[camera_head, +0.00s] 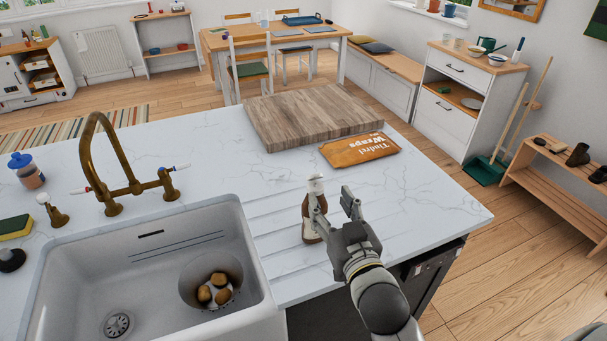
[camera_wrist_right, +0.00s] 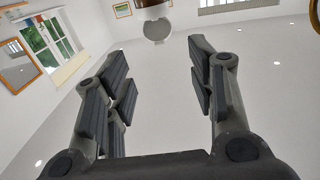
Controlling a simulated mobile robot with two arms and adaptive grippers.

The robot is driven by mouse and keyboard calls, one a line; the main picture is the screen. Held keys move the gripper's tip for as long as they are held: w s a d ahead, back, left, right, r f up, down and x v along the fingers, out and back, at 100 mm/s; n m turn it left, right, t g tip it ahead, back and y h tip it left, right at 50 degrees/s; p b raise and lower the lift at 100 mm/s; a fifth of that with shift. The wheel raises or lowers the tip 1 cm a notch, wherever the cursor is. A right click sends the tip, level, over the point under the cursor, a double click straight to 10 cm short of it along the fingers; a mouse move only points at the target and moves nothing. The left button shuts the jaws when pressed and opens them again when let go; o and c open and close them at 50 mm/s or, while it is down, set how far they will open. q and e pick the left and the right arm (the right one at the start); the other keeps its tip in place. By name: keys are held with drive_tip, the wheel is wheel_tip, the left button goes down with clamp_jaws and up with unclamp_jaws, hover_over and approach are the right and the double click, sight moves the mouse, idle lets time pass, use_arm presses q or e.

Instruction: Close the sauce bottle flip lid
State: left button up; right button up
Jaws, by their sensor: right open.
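The sauce bottle (camera_head: 308,226) stands upright on the grooved drainer beside the sink, brown with a white top (camera_head: 316,183). My right gripper (camera_head: 334,203) is open, at the bottle's right side. Its left finger overlaps the bottle in the head view; I cannot tell whether they touch. In the right wrist view, part of the bottle (camera_wrist_right: 153,11) shows at the top edge, with a pale round lid (camera_wrist_right: 157,30) sticking out from it. Both open fingers (camera_wrist_right: 163,75) have nothing between them. My left gripper is not in view.
The white sink (camera_head: 256,296) with a brass tap (camera_head: 95,150) is at left; a round container (camera_head: 184,290) with brown lumps is in it. The counter right of the gripper is clear.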

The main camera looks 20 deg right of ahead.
sight(316, 177)
drive_tip(key=w+p, duration=0.1)
drive_tip(key=w, duration=0.4)
drive_tip(key=w+p, duration=0.1)
drive_tip(key=w, duration=0.2)
drive_tip(key=shift+w+d+r+p, duration=0.1)
drive_tip(key=shift+w+d+p, duration=0.2)
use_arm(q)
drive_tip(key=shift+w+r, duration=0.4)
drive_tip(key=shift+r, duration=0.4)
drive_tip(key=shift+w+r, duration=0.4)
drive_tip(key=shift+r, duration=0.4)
use_arm(e)
drive_tip(key=shift+w, duration=0.5)
drive_tip(key=c, duration=0.9)
drive_tip(key=f+b, duration=0.1)
drive_tip(key=b, duration=0.1)
drive_tip(key=shift+s+t+b, duration=0.1)
drive_tip(key=shift+t+b, duration=0.2)
drive_tip(key=shift+t, duration=0.1)
drive_tip(key=shift+s+r+t+b, duration=0.15)
drive_tip(key=shift+t+b, duration=0.15)
drive_tip(key=shift+b, duration=0.4)
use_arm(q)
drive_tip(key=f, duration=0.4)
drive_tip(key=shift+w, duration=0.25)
use_arm(e)
drive_tip(key=shift+r, duration=0.1)
